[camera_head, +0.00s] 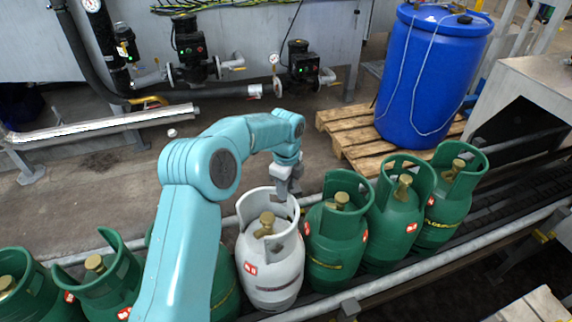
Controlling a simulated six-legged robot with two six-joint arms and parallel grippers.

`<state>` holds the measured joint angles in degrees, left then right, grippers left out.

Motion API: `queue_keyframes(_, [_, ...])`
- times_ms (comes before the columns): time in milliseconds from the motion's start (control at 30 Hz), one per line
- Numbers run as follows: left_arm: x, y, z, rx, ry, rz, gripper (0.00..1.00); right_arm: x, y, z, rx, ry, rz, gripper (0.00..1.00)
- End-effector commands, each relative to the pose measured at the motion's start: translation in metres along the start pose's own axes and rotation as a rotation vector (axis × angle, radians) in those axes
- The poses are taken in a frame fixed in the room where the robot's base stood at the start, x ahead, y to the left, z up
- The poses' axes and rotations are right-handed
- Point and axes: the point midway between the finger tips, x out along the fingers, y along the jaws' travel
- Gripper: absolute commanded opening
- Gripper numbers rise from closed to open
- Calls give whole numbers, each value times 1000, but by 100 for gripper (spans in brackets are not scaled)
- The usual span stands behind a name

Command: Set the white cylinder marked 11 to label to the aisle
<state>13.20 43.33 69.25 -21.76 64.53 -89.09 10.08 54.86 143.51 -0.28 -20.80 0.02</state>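The white cylinder (272,270) stands upright on the conveyor in a row of green cylinders. It has an open white collar around a brass valve and a small red label low on its left front. A number 11 is not legible on it. My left gripper (283,190) points down at the far right part of the white collar rim, and the arm reaches over from the lower left. Whether its fingers are closed on the rim is too small to tell. My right gripper is not in view.
Green cylinders stand close by on the right (337,245) and left (110,285) of the white one. A rail (420,268) runs along the near side. A blue drum (432,80) stands on a wooden pallet (352,133) behind. Bare floor (90,195) lies beyond the conveyor.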

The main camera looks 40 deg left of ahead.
Motion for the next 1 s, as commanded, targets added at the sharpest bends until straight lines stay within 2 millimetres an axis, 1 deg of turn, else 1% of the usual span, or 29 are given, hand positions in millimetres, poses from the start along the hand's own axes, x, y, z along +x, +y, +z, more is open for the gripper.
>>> queue_keyframes(33, [-16,-1,0,-1,-1,-6,35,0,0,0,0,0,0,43])
queue_keyframes(200, [-63,-1,0,1,0,-5,35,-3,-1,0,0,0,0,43])
queue_keyframes(300, [-88,0,0,1,0,-3,35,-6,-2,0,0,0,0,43])
queue_keyframes(433, [-111,0,0,0,0,0,35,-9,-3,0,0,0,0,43])
queue_keyframes(533, [-122,0,0,1,0,1,35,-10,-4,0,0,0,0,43])
queue_keyframes(633, [-128,1,0,2,0,3,35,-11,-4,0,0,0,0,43])
queue_keyframes(1000, [-129,1,0,2,0,3,35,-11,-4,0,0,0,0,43])
